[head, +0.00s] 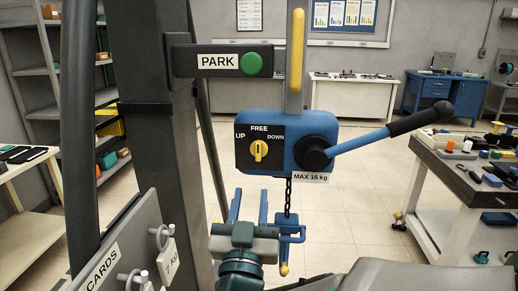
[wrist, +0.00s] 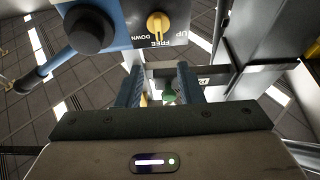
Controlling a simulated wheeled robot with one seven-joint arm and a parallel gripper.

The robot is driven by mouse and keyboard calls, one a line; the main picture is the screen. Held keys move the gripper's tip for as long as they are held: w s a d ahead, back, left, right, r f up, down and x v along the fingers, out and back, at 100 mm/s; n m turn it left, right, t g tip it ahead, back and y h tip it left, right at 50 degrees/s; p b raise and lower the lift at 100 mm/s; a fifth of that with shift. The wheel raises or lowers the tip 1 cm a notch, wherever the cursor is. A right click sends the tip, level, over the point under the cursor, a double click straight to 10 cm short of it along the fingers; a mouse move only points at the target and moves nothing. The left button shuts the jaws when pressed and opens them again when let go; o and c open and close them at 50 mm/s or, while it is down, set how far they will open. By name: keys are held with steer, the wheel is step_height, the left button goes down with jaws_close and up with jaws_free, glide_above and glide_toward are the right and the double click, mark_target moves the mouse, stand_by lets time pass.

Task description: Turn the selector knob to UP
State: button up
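The yellow selector knob (head: 258,150) is on the black plate at the left of the blue hoist box (head: 283,118). Its handle stands upright, in line with the FREE label; UP is at its left and DOWN at its right. In the wrist view, the knob (wrist: 157,22) shows upside down near the top edge, beyond my fingers. My gripper (head: 249,205) is below the box with its two blue fingers apart and nothing visible between them. The gripper (wrist: 157,80) also shows open in the wrist view. It does not touch the knob.
A blue crank arm with a black grip (head: 420,118) sticks out right of the box. A chain and blue hook (head: 288,232) hang beside my gripper. A grey post (head: 160,140) with a PARK bracket (head: 222,61) stands left. A cluttered bench (head: 470,160) is at right.

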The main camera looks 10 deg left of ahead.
mark_target(258, 147)
steer(key=p+x, duration=0.4)
steer(key=x, duration=0.9)
steer(key=shift+w+d+r, duration=0.1)
steer(key=shift+w+r, duration=0.15)
steer(key=shift+w, duration=0.05)
jaws_close()
steer(key=shift+s+f, duration=0.1)
